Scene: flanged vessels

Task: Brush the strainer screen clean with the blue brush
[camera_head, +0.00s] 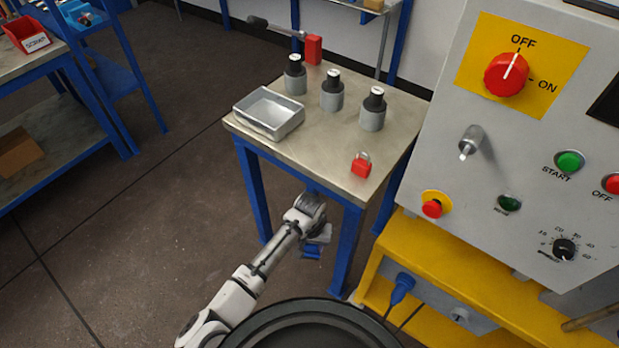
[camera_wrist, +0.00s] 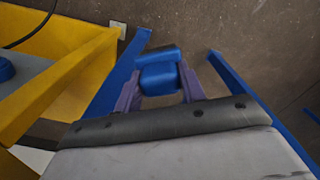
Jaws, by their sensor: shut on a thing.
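My gripper (camera_head: 318,236) is low in front of the steel-topped table, beside its blue legs. Its fingers, purple-grey in the wrist view (camera_wrist: 159,88), are shut on a blue block-like piece (camera_wrist: 158,70), which looks like the blue brush. In the head view the blue piece (camera_head: 312,252) shows just below the gripper. Its bristles cannot be made out. I cannot pick out a strainer screen in either view.
The table (camera_head: 325,150) holds a metal tray (camera_head: 268,113), several grey cylinders with black tops (camera_head: 332,92), a red padlock (camera_head: 361,166) and a red block with a bar (camera_head: 313,49). A control panel (camera_head: 530,130) on a yellow base stands right.

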